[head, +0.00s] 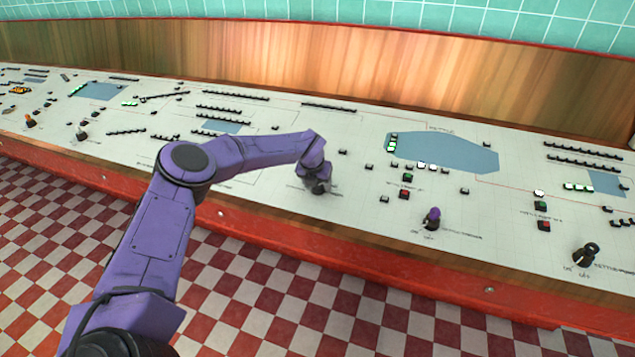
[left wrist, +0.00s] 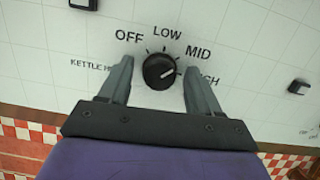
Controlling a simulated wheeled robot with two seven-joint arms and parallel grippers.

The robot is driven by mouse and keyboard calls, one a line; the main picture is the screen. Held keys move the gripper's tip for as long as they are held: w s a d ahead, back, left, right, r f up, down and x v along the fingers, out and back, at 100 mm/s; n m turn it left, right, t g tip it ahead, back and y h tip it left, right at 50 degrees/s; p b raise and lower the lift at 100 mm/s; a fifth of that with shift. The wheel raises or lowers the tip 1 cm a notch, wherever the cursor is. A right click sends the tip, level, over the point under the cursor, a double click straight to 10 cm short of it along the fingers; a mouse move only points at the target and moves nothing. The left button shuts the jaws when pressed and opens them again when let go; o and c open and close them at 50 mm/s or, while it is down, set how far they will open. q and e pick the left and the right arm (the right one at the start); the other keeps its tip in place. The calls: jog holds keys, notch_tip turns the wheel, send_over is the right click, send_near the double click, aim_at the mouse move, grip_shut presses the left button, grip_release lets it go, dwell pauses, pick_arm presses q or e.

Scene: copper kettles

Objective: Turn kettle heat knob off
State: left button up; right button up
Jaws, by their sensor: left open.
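The kettle heat knob (left wrist: 157,72) is a round black dial on the white panel in the left wrist view. OFF, LOW, MID and HIGH are printed around it. Its white pointer line aims right and slightly up, on the MID to HIGH side; the exact mark is hard to tell. The HIGH label is partly covered by a finger. My left gripper (head: 317,186) is open over the panel, its two fingers on either side of the knob; contact cannot be seen. In the head view the gripper largely hides this knob. My right gripper is not in view.
The long white control panel (head: 350,211) carries several buttons and lights. A purple knob (head: 431,218) and a black knob (head: 586,253) sit farther right. A wooden backboard (head: 300,66) rises behind. A red-edged counter front borders the checkered floor (head: 270,300).

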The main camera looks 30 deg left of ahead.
pick_arm(q)
jog(key=shift+s+r, duration=0.1)
jog(key=shift+s, duration=0.05)
jog(key=c, duration=1)
jog(key=shift+b, duration=0.5)
jog(key=n+b, duration=0.3)
jog(key=n+y+b, duration=0.1)
jog(key=n+b, duration=0.1)
jog(key=b, duration=0.1)
jog(key=n+g+b, duration=0.1)
jog(key=n+b, duration=0.2)
jog(key=b, duration=0.1)
jog(key=shift+d+f+n, duration=0.1)
jog(key=shift+f+n, duration=0.2)
jog(key=n+b, duration=0.3)
jog(key=n, duration=0.1)
jog(key=shift+n+g+y, duration=0.3)
jog(key=shift+g, duration=0.1)
jog(key=shift+r+n+g+b, duration=0.15)
jog(key=shift+n+g+b, duration=0.15)
jog(key=shift+n+b, duration=0.65)
jog(key=shift+n+g, duration=0.3)
jog(key=shift+n, duration=1.25)
